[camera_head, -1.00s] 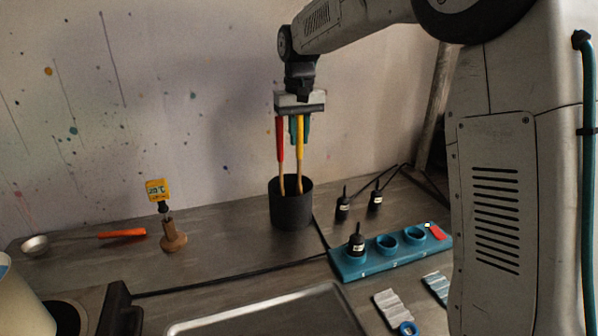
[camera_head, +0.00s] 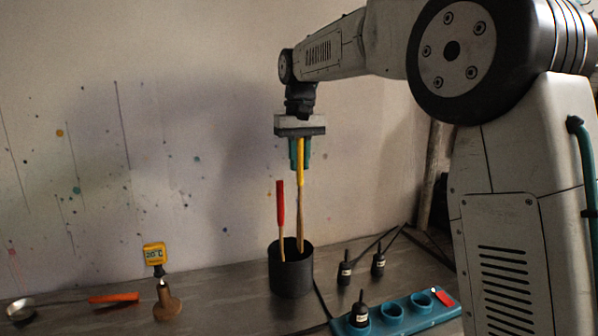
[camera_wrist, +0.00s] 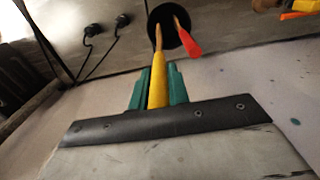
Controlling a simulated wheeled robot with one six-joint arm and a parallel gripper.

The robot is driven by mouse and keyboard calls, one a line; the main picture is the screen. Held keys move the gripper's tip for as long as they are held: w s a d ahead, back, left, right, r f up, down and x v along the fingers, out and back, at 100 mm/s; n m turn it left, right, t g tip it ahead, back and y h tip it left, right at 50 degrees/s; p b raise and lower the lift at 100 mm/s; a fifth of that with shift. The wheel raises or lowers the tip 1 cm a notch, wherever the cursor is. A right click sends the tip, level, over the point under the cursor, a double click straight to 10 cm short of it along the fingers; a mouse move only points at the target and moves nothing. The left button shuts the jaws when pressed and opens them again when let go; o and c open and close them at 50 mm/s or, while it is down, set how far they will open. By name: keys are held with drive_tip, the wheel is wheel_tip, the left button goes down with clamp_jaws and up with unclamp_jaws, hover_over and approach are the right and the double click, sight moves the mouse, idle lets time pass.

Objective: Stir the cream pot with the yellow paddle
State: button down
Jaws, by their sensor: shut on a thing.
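My gripper (camera_head: 301,153) is shut on the yellow paddle (camera_head: 300,170), holding it upright by its yellow handle. The paddle's wooden shaft reaches down into the dark cylindrical holder (camera_head: 291,275), and its lower end is hidden inside. In the wrist view the yellow handle (camera_wrist: 158,88) sits between my green fingers (camera_wrist: 157,86), above the dark holder (camera_wrist: 165,38). A red-handled paddle (camera_head: 281,205) leans in the same holder, apart from my gripper. At most the edge of a cream pot showed at lower left earlier; it is not in view now.
A yellow thermometer display (camera_head: 155,254) stands on a wooden base (camera_head: 167,302) to the left. A ladle with an orange handle (camera_head: 113,298) lies beyond it. Small black bottles (camera_head: 345,270) and a teal rack (camera_head: 400,315) are to the right.

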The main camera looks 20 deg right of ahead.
drive_tip(key=shift+r, duration=3)
